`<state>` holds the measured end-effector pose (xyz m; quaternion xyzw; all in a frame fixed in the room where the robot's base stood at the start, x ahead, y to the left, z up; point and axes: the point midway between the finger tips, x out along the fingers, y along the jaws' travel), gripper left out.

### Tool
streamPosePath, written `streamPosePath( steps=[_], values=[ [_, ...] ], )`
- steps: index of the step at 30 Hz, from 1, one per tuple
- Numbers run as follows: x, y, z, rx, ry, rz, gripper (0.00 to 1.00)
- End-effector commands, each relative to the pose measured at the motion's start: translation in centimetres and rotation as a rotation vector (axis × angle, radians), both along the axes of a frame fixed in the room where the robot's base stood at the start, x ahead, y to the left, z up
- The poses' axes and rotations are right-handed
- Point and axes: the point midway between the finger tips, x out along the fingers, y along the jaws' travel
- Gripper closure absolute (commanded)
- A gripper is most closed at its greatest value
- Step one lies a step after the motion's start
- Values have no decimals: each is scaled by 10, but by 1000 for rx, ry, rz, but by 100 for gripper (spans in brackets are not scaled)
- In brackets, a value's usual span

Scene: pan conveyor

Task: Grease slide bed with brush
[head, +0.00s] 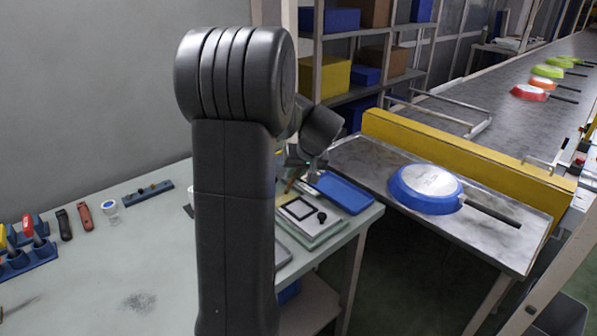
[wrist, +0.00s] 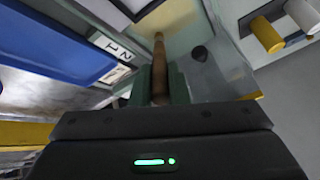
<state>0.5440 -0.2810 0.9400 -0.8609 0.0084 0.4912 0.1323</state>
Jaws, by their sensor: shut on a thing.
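My gripper (wrist: 159,82) is shut on the wooden handle of a brush (wrist: 159,50), which extends forward between the fingers. The brush's bristle end cannot be made out. In the head view my gripper (head: 300,170) is partly hidden by my arm, above the far right corner of the bench, with the brown handle (head: 291,185) below it. A pale, flat fixture (head: 330,228) with a black-edged square and a dark knob (head: 321,217) lies there. A cream-yellow surface (wrist: 180,18) lies beyond the handle in the wrist view. I cannot tell which part is the slide bed.
A blue tray (head: 345,193) lies beside the fixture. A blue pan (head: 425,188) rests upside down on the metal side table (head: 365,160), behind which runs a yellow barrier (head: 470,155). Coloured pans sit on the conveyor (head: 500,110). Tools line the bench's left; its middle is clear.

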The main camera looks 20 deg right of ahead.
Motion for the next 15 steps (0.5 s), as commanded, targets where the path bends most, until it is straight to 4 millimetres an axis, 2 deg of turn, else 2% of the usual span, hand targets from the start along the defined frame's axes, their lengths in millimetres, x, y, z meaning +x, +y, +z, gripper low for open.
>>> streamPosePath(
  steps=[15],
  values=[
    [-7,19,-1,-1,0,1,100]
  ],
)
